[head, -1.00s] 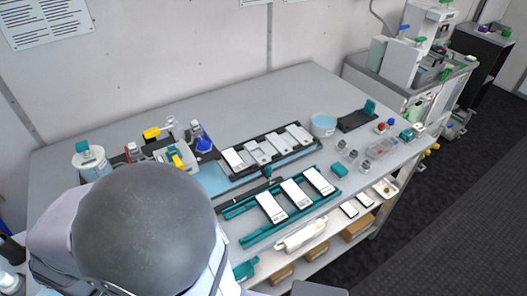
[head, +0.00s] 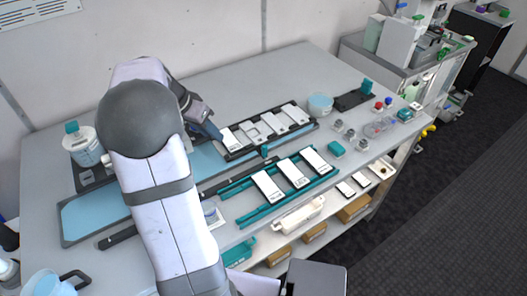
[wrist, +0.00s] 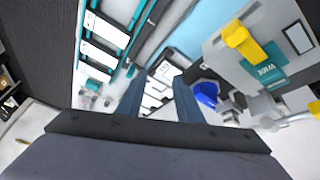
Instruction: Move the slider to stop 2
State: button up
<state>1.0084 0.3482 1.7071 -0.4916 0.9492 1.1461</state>
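A small teal block (head: 264,152), which looks like the slider, stands on a dark rail (head: 222,180) running between the rear black rack and the front teal rack. In the wrist view a small teal piece (wrist: 131,70) by the dark rail (wrist: 143,28) may be the same block. My gripper (head: 212,132) is above the left end of the black rack, up and left of the block and apart from it. In the wrist view my gripper (wrist: 157,97) has its two fingers spread with nothing held between them. Stop markings are too small to read.
The black rack (head: 232,155) holds several white plates; the teal rack (head: 242,219) holds three. In the wrist view a yellow lever (wrist: 241,40) and a blue knob (wrist: 206,93) are on the right. A blue cup (head: 319,104) stands behind. The back of the table is clear.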

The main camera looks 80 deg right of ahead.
aim_at(264, 146)
jog(key=shift+s+d+f+m+g+y, duration=0.15)
jog(key=shift+s+d+f+m, duration=0.75)
jog(key=shift+s+d+f, duration=1.15)
jog(key=shift+s+d+f+m+g+y, duration=0.15)
jog(key=shift+s+d+f+m, duration=1)
jog(key=shift+s+f, duration=1.5)
jog(key=shift+s+d+f+m+y, duration=0.2)
jog(key=shift+s+d+f+m, duration=0.45)
jog(key=shift+s+d+f, duration=1.5)
jog(key=shift+s+a+f, duration=0.1)
jog(key=shift+s+a, duration=0.1)
jog(key=shift+a, duration=0.05)
grip_shut()
